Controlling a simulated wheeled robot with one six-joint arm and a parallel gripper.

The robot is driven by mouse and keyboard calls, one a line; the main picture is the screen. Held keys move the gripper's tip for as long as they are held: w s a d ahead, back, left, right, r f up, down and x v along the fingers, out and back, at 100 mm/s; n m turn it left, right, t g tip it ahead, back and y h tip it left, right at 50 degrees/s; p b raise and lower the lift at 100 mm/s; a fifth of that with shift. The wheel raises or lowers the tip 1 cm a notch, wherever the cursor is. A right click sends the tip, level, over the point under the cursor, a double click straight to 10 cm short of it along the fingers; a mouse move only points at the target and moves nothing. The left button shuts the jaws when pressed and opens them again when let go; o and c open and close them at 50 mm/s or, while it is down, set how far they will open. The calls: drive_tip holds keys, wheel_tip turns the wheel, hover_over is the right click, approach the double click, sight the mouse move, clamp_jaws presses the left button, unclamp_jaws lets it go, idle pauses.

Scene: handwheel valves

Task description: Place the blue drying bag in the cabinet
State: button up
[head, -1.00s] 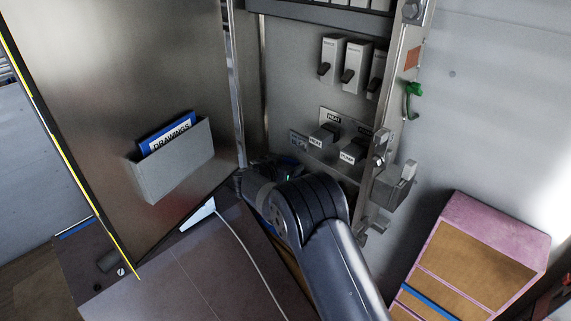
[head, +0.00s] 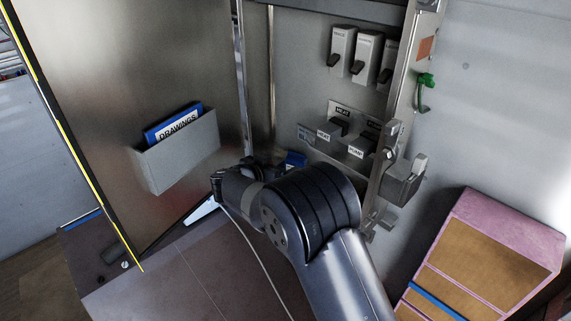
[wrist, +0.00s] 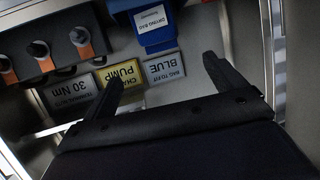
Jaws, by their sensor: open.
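The blue drying bag (wrist: 155,38) is at the top of the wrist view, with a white label reading upside down. A small blue patch (head: 294,160) in the head view, behind my arm, is probably the bag. My gripper (wrist: 165,75) is open and empty, its fingers spread with the bag beyond the fingertips and apart from them. In the head view, my arm hides most of the cabinet's lower part.
The open cabinet door (head: 85,80) stands left with a grey drawings holder (head: 180,155). Switches (head: 365,58) and a metal latch (head: 404,180) are at the right side.

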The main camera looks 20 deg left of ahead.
drive_tip(key=shift+v, duration=1.25)
idle(0.4)
